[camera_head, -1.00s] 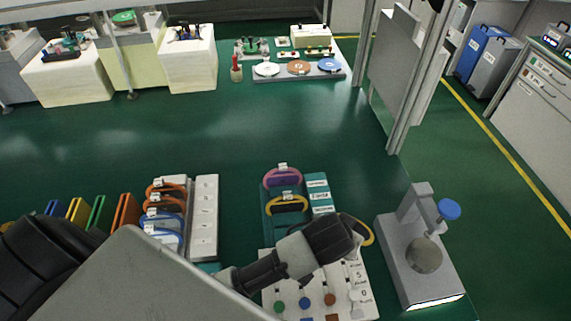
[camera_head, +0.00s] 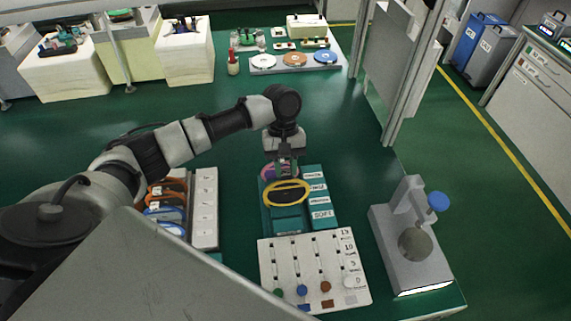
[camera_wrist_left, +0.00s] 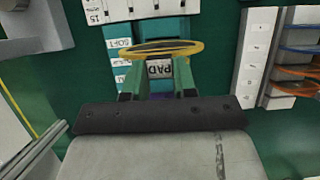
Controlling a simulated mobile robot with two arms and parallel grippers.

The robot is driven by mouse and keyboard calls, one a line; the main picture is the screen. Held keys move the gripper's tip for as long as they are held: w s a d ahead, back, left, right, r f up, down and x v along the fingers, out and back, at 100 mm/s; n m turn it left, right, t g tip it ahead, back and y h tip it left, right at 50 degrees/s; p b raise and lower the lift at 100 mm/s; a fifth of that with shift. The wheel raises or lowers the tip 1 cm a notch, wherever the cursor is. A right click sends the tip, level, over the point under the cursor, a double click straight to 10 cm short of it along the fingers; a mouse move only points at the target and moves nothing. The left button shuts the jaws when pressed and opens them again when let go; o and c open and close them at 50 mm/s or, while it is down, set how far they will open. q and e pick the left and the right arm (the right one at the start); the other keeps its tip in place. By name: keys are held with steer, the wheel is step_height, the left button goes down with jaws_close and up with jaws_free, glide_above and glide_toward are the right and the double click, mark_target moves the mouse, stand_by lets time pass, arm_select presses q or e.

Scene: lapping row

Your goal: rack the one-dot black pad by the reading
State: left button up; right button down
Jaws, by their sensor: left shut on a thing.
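A yellow-rimmed pad (camera_head: 305,190) hangs from my left gripper (camera_head: 284,170). It also shows in the left wrist view (camera_wrist_left: 190,47), where the gripper (camera_wrist_left: 158,72) is shut on its tag marked PAD. Its dots cannot be made out. The pad is over the teal rack (camera_head: 288,226); I cannot tell whether it touches a slot. The rack has white labels on its right side, the front one reading SOFT. A purple pad (camera_head: 265,172) is at the rack's back, partly hidden by the gripper. My right gripper is not in view.
A white slider board (camera_head: 309,272) with numbers lies in front of the rack. A grey gauge stand (camera_head: 391,248) with a blue knob stands to the right. Orange and blue pads (camera_head: 165,212) are in a rack at left.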

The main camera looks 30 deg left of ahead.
mark_target(287, 195)
arm_select(q)
steer(key=shift+d, duration=0.1)
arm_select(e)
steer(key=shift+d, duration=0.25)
arm_select(q)
steer(key=shift+r+p, duration=0.25)
steer(key=shift+p, duration=0.4)
step_height(287, 195, down, 6)
steer(key=b, duration=0.1)
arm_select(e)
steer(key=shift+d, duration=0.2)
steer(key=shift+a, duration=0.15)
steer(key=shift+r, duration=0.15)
arm_select(q)
steer(key=shift+p, duration=0.45)
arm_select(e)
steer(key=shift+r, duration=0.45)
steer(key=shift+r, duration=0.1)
